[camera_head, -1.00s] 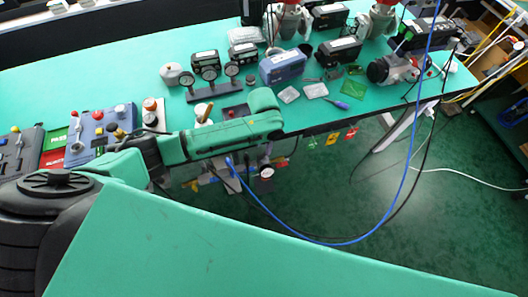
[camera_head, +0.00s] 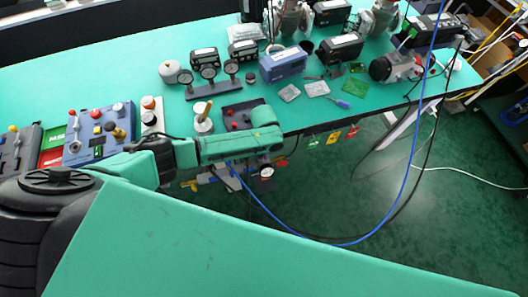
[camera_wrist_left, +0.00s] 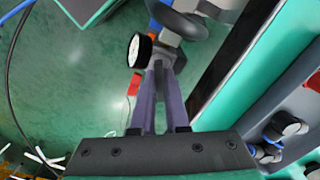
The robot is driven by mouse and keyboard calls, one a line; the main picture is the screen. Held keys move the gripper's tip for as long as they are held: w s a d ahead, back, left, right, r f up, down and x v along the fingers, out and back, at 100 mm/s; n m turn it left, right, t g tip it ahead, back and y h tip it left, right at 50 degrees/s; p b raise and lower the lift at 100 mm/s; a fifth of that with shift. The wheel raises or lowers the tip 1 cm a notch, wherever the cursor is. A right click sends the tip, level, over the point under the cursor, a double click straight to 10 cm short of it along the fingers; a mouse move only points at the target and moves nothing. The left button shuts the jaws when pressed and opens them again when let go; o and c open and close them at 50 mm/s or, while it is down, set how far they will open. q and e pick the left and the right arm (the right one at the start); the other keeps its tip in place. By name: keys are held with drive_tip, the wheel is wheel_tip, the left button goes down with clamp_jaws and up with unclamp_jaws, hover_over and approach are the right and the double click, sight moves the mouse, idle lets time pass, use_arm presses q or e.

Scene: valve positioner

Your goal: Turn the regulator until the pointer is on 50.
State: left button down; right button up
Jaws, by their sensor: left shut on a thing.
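The regulator (camera_wrist_left: 166,48) is a grey fitting with a round gauge (camera_wrist_left: 141,50) on its side, seen in the left wrist view. The gauge also shows in the head view (camera_head: 266,171), below the table's front edge. Its pointer is too small and oblique to read. My left gripper (camera_wrist_left: 160,72) has its two long fingers close together, shut on the regulator's grey part next to the gauge. The exact grip is partly hidden by the fingers. In the head view my arm covers most of that gripper. My right gripper is in neither view.
A blue hose (camera_head: 300,233) hangs from the regulator area across the floor. The green table (camera_head: 110,65) carries a stand of small gauges (camera_head: 208,88), a blue box (camera_head: 283,63) and a control panel (camera_head: 98,134). Coloured tags (camera_head: 333,137) hang at the front edge.

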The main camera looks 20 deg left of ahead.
use_arm(q)
drive_tip(key=shift+r+m, duration=0.15)
drive_tip(key=shift+m, duration=0.95)
drive_tip(key=c, duration=0.9)
unclamp_jaws()
wheel_tip(320, 180, up, 14)
drive_tip(key=shift+r+p, duration=0.2)
drive_tip(key=shift+p, duration=0.1)
